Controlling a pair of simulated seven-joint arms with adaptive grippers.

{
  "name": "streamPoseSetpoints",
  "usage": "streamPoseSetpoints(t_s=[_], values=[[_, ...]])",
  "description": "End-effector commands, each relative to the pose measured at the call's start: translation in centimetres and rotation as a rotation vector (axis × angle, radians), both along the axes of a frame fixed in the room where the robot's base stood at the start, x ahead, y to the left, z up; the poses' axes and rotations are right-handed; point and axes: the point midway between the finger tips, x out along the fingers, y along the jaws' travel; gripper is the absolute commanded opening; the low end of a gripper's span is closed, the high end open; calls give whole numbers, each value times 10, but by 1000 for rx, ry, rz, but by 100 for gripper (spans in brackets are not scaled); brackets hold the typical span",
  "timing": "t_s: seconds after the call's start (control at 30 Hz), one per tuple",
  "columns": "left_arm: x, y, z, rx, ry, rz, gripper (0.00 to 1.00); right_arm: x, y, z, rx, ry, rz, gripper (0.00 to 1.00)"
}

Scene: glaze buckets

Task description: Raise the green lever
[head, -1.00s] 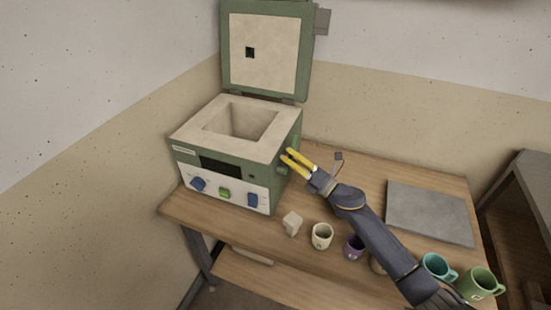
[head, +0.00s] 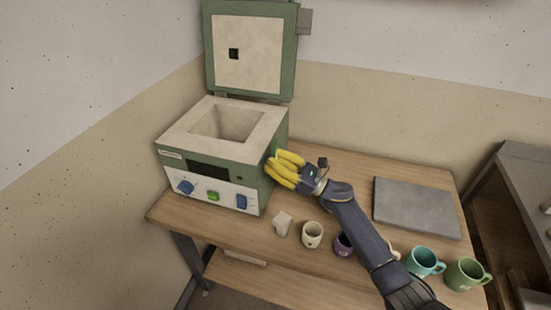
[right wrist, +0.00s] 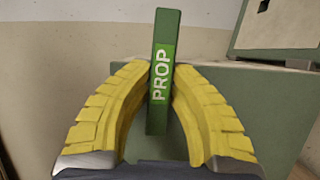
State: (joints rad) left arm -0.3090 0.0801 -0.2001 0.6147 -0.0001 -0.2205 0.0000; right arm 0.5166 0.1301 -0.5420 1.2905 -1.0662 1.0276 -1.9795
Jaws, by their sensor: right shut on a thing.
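The green lever (right wrist: 163,75), marked "PROP", stands on the right side of the green kiln (head: 253,185). In the head view only a small part of the lever (head: 274,146) shows above my right gripper (head: 280,168). My right gripper (right wrist: 160,85) has its yellow fingers shut on the lever, one on each side of it, as the right wrist view shows. The kiln's lid (head: 250,50) stands open and upright, and its chamber (head: 225,124) looks empty. My left gripper is not in view.
A grey slab (head: 416,208) lies at the right. A dark shelf (head: 520,210) stands beyond it.

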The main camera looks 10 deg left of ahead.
Motion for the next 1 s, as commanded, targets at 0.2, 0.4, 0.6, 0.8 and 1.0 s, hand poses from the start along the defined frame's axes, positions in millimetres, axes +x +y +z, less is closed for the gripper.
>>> streamPoseSetpoints(t_s=[0.2, 0.4, 0.6, 0.8, 1.0], values=[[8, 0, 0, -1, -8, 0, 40, -6, 3, 2, -17, -96, 4, 0], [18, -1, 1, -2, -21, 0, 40, -8, 4, 2, -26, -138, 3, 0], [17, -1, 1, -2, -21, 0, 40, -8, 4, 1, -30, -151, 3, 0], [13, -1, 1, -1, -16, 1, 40, -9, 4, 1, -30, -151, 4, 0], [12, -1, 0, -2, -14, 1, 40, -9, 4, 1, -31, -150, 4, 30]])
